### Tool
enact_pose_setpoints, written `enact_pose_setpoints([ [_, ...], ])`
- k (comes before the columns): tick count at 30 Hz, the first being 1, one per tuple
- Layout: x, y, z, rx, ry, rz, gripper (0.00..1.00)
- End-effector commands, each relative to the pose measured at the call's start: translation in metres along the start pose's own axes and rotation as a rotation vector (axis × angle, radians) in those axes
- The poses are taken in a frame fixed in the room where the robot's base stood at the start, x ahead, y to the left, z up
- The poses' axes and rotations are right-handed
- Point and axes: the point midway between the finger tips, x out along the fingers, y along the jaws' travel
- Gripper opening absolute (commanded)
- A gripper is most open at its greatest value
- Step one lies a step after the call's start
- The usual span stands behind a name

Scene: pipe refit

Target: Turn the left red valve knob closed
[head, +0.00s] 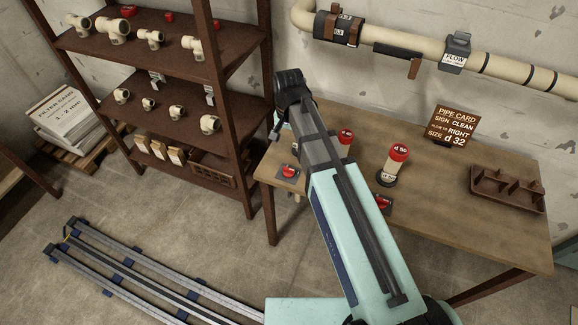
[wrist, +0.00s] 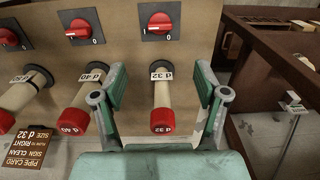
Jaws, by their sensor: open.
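The left red valve knob (head: 290,171) sits on a grey plate at the table's left front corner in the head view. In the wrist view, where the card's text is upside down, it appears as the rightmost red knob (wrist: 160,22), with a pale crosswise mark and a 0 on its plate. My gripper (wrist: 160,85) is open, its two fingers apart on either side of the d 32 red-capped pipe piece (wrist: 162,95). The knob lies beyond the fingertips, untouched. In the head view my arm hides the fingers.
The middle knob (wrist: 83,32) and another knob (head: 383,203) sit in the same row. Red-capped pieces d 40 (head: 345,140) and d 50 (head: 395,160) stand on the table behind. A card (head: 456,125) and brown tray (head: 508,188) are at right. A shelf (head: 205,100) stands left.

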Motion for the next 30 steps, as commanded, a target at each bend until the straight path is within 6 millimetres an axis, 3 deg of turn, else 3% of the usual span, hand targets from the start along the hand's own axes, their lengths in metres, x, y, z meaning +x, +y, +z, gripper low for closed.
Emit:
enact_pose_setpoints([
  [21,0.108,0.0,0.0,0.0,-0.002,0.001,0.73],
  [30,0.139,0.0,0.0,0.0,-0.001,0.0,0.73],
])
